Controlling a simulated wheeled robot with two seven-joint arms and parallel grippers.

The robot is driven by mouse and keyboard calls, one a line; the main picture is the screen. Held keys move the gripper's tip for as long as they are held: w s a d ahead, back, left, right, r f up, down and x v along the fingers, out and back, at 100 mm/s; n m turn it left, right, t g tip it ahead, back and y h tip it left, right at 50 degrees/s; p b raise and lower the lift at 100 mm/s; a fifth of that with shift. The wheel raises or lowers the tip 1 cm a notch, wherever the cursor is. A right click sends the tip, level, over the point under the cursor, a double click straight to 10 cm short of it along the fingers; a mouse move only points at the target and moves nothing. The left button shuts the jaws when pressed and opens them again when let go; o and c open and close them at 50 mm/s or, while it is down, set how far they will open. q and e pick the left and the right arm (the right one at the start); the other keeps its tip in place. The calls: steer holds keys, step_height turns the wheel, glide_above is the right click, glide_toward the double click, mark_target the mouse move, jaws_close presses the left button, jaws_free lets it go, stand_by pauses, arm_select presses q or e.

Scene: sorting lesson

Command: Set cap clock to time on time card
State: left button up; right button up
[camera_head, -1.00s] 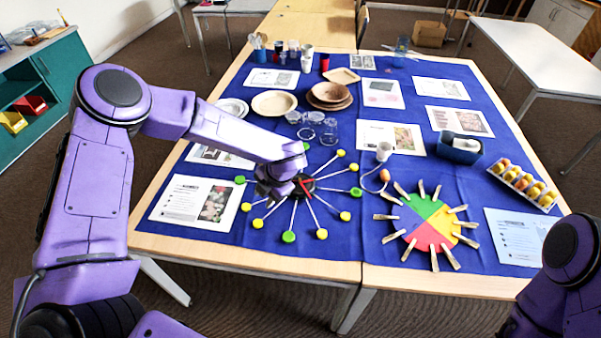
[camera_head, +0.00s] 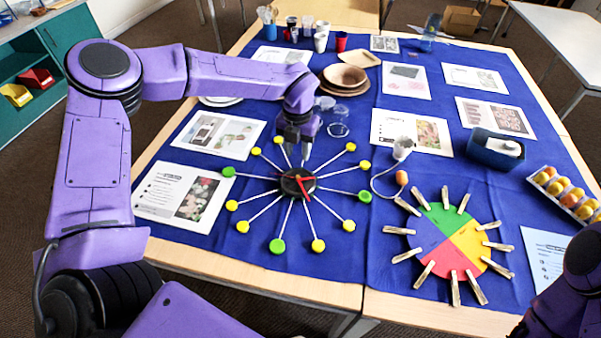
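The cap clock lies on the blue cloth, with a dark round hub (camera_head: 297,182), white spokes and yellow and green caps around it. Red hands (camera_head: 304,186) show on the hub, one pointing down and slightly right, another towards the right. My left gripper (camera_head: 298,152) points down just beyond the hub, over the upper spokes, and hides part of them. Its fingertips are too small and dark to tell their opening. Several printed cards lie about, such as one at left (camera_head: 155,193); I cannot read which is the time card. My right gripper is out of view; only my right arm shows at bottom right.
A colour wheel (camera_head: 452,238) with clothespins lies right of the clock. Wooden plates (camera_head: 342,80) and clear jars (camera_head: 338,128) are behind my gripper. A blue bin (camera_head: 490,157) and an egg tray (camera_head: 562,190) are at right.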

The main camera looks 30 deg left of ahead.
mark_target(298, 176)
arm_select(q)
step_height(298, 176, down, 8)
steer(key=shift+a+f+p, duration=0.1)
steer(key=shift+f+p, duration=0.05)
steer(key=shift+p, duration=0.6)
steer(key=shift+f, duration=0.55)
jaws_close()
